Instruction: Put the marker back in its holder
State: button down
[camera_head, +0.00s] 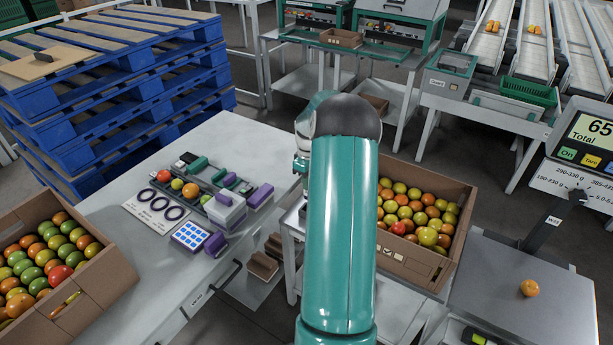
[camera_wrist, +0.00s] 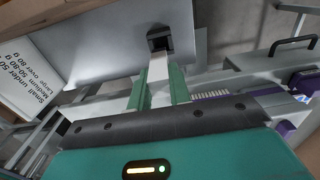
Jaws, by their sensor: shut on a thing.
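In the wrist view, my gripper (camera_wrist: 159,82) has its two green fingers closed on the sides of a pale, straight-sided bar, which I take for the marker (camera_wrist: 159,70). The bar points away from me. Its far end meets a dark, square, hollow-looking piece (camera_wrist: 160,38) in front of a grey panel. I cannot tell whether that piece is the holder or part of the marker, nor whether the bar is inside it. In the head view, my teal arm hides the gripper and the marker, and I cannot pick out the holder there.
Tomato boxes stand at left (camera_head: 112,265) and right (camera_head: 405,277). A scale plate (camera_head: 520,300) bears a tomato. Blue pallets (camera_head: 160,88) stack behind. A printed size sign (camera_wrist: 30,75) is close by.

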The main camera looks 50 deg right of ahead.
jog(key=shift+w+a+f, duration=0.1)
jog(key=shift+f, duration=1.95)
jog(key=shift+w+f, duration=0.1)
jog(key=shift+f, duration=0.05)
jog(key=shift+f, duration=1.65)
jog(key=c, duration=1.2)
grip_release()
jog(key=shift+c, duration=0.5)
